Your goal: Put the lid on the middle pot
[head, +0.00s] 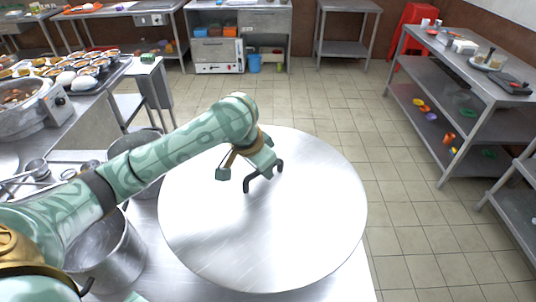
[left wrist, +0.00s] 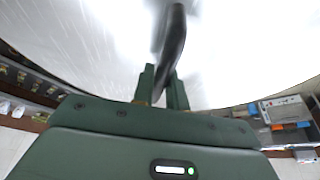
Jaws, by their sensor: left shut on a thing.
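A large round shiny metal lid (head: 300,225) fills the middle of the head view, and its underside-facing area below is hidden. My left gripper (head: 262,166) is shut on the lid's black handle (head: 247,185). In the left wrist view the dark handle (left wrist: 174,40) stands between the fingers of my left gripper (left wrist: 161,88), with the bright lid (left wrist: 90,45) behind. One open metal pot (head: 105,250) stands left of the lid, partly behind my arm. Another pot (head: 147,180) shows behind my arm, partly covered by the lid. Whether a pot is under the lid is hidden. My right gripper is out of view.
A metal counter (head: 355,285) lies under the lid at the front. Ladles (head: 38,168) and a cooker (head: 25,105) are on the left, near bowls of food (head: 85,70). A steel shelf (head: 460,90) stands at the right. Tiled floor (head: 410,215) is free between.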

